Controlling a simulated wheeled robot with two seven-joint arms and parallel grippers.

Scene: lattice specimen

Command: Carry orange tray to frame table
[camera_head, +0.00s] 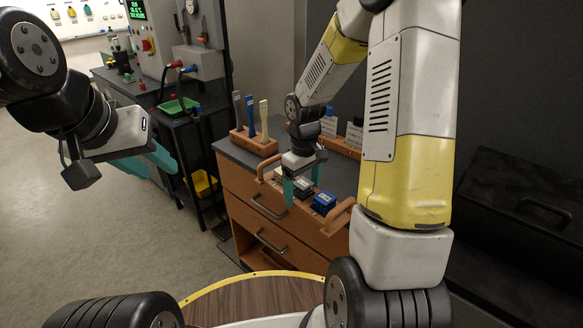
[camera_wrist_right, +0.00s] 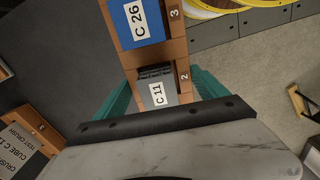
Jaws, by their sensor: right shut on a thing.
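The orange tray (camera_head: 333,222) lies along the front edge of the dark counter top, with a raised handle at each end. It carries a grey block (camera_head: 302,187) and a blue block (camera_head: 324,203). In the right wrist view, the tray (camera_wrist_right: 176,52) has numbered places, with blue block C 26 (camera_wrist_right: 143,20) and grey block C 11 (camera_wrist_right: 157,90). I cannot identify the frame table.
The orange drawer cabinet (camera_head: 238,205) carries a tool block (camera_head: 253,141) behind the tray and card holders farther back. A dark cart with a green tray (camera_head: 179,106) and yellow bin (camera_head: 201,184) stands left of it. Open floor (camera_head: 60,190) lies at left. A black chest (camera_head: 520,215) stands at right.

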